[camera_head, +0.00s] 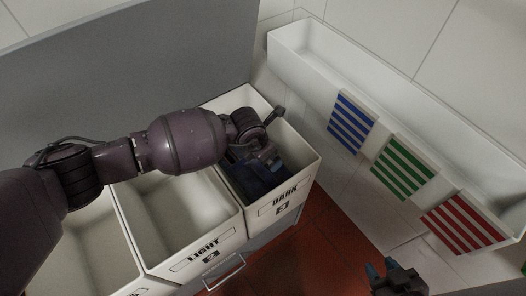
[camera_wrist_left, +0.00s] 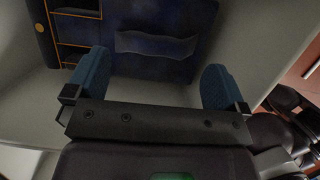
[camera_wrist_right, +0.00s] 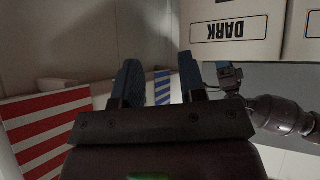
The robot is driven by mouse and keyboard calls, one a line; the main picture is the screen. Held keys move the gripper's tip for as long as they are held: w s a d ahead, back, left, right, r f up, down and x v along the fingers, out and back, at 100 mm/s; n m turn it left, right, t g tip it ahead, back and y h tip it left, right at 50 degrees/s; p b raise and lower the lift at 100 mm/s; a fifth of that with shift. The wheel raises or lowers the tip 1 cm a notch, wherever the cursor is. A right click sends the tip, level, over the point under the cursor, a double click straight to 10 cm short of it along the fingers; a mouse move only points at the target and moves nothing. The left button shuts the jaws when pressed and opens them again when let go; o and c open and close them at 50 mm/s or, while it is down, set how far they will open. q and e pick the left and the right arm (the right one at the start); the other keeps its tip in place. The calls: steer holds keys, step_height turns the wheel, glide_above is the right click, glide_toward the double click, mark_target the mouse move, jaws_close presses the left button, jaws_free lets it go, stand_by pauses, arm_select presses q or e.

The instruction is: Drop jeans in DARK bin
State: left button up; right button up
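The DARK bin (camera_head: 300,180) is a white open box labelled DARK, at the right end of a row of bins. The dark blue jeans (camera_head: 262,182) lie inside it in the head view, partly hidden by my left arm. The left wrist view shows the jeans (camera_wrist_left: 160,22) with orange stitching and a button, against the pale bin inside. My left gripper (camera_wrist_left: 155,78) is over the bin with its blue fingers wide apart and nothing between them. My right gripper (camera_wrist_right: 160,80) is open and empty, low at the right in the head view (camera_head: 382,270).
The LIGHT bin (camera_head: 190,262) stands left of the DARK bin, with another bin beyond it. A grey panel (camera_head: 110,70) rises behind. A white trough (camera_head: 410,110) with blue, green and red striped panels runs along the right. Reddish floor shows between.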

arm_select(q)
steer(key=shift+f, duration=0.1)
steer(key=shift+a+r, duration=0.1)
steer(key=shift+r, duration=0.15)
steer(key=p+v, duration=0.4)
steer(key=v, duration=0.6)
steer(key=shift+r, duration=0.2)
arm_select(e)
steer(key=shift+s+d+r+m, duration=0.1)
steer(key=shift+s+r+m, duration=0.15)
steer(key=shift+r, duration=0.25)
steer(key=shift+s+d+r+m, duration=0.15)
steer(key=shift+s+r, duration=0.1)
steer(key=shift+r, duration=0.25)
steer(key=shift+w+a+r, duration=0.1)
steer(key=shift+w, duration=0.2)
